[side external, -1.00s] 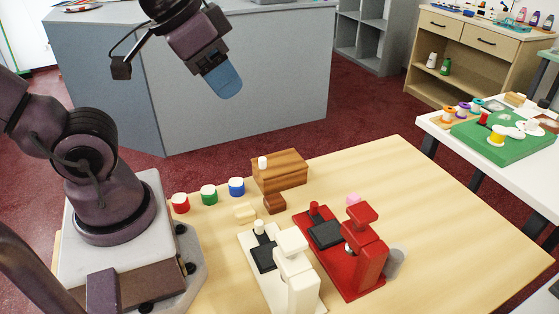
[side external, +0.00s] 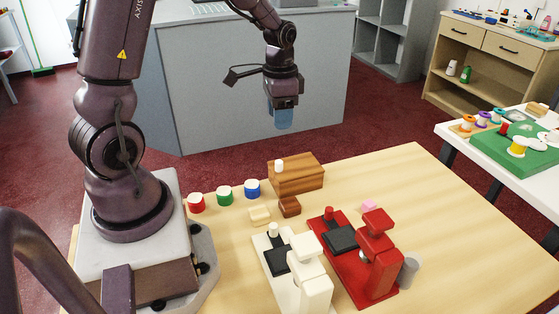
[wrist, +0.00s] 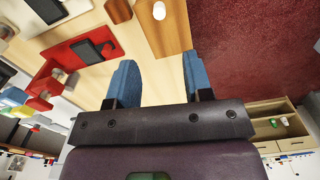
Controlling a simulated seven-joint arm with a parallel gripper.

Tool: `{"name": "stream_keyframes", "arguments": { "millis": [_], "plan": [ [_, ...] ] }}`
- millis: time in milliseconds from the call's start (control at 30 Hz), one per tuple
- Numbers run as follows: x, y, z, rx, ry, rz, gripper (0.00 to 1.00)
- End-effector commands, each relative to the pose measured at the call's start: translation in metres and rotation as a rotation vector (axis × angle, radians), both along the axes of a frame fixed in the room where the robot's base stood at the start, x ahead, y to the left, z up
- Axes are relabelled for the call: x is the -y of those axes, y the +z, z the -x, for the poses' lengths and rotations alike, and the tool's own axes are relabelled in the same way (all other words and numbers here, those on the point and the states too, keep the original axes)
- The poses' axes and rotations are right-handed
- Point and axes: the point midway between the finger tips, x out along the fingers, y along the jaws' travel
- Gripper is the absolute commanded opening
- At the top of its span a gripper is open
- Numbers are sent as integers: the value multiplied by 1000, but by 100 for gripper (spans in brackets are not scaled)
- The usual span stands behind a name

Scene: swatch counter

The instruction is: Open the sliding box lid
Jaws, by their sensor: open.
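The wooden box (side external: 302,178) sits at the back edge of the table, with brown striped wood and a small white knob (side external: 279,165) on top near its left end. In the wrist view the box (wrist: 165,28) is at the top, with its white knob (wrist: 159,10) near the picture's edge. My gripper (side external: 280,120) hangs pointing down, above and behind the box, apart from it. Its blue fingers show in the wrist view (wrist: 163,85), spread apart with nothing between them. The far sides of the box are hidden.
A small brown block (side external: 289,207) and a cream block (side external: 260,215) lie in front. White (side external: 305,275) and red (side external: 372,260) toy machines stand nearer. The table's right side is mostly clear.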

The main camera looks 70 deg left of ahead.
Motion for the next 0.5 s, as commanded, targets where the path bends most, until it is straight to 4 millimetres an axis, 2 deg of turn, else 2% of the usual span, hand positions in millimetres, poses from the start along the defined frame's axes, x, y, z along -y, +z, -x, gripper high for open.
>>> {"name": "stream_keyframes", "arguments": {
  "millis": [133, 233, 500],
  "plan": [
    [0, -7, 1, -1, -38, 0, 46],
    [1, -20, 1, -3, -38, 1, 46],
    [1, -76, 2, -5, -37, 2, 46]
  ]
}}
